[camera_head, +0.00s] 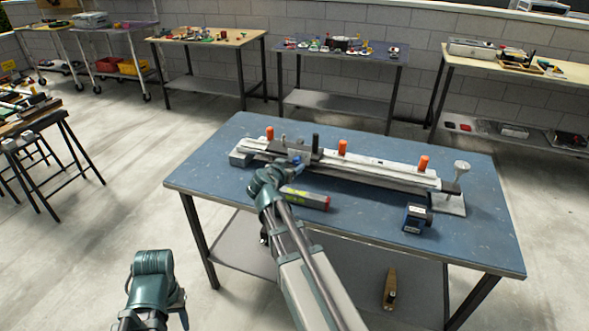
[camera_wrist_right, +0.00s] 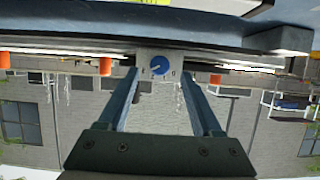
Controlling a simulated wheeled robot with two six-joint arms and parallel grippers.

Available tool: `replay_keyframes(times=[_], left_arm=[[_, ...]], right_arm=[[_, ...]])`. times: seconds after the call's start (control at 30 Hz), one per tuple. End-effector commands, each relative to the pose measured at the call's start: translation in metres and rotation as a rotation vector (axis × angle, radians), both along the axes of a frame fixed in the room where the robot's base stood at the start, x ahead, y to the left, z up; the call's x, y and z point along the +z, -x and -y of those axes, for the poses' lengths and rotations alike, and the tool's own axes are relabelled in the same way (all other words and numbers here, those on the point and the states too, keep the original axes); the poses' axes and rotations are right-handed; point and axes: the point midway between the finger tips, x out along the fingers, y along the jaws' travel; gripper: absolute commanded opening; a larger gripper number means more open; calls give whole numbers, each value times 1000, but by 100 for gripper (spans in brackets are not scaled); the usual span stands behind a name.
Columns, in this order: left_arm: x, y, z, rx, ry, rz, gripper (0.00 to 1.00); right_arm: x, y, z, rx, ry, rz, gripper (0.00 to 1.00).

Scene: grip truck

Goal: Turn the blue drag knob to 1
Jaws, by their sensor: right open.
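The blue drag knob (camera_wrist_right: 160,67) is a small round dial with a pale pointer mark on a light grey plate (camera_wrist_right: 148,82). Small marks under it are too small to read surely. In the head view a bit of blue (camera_head: 296,159) shows at the fixture (camera_head: 370,173) by my right gripper (camera_head: 288,168). In the right wrist view my right gripper (camera_wrist_right: 160,78) is open, with one finger on each side of the knob and a gap on both sides. Of my left arm only a teal link shows at the lower left of the head view; its jaws do not show.
The fixture, a long pale rail with orange knobs (camera_head: 342,147), lies across the blue table (camera_head: 240,150). A red and grey block (camera_head: 306,198) lies in front of it. A dark blue device (camera_head: 417,218) stands at the right.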

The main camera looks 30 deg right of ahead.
Motion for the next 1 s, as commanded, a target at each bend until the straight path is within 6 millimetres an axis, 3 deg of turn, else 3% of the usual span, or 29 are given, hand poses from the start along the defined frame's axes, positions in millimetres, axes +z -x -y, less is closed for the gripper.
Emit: replay_keyframes(times=[0.3,0.67,1.0], left_arm=[[-14,0,0,0,0,0,50],[-14,0,0,0,0,0,50],[-14,0,0,0,0,0,50]], right_arm=[[-14,-21,25,-1,-1,0,66],[-14,-22,27,0,-1,-1,66],[-14,-22,26,0,-1,-1,7]])
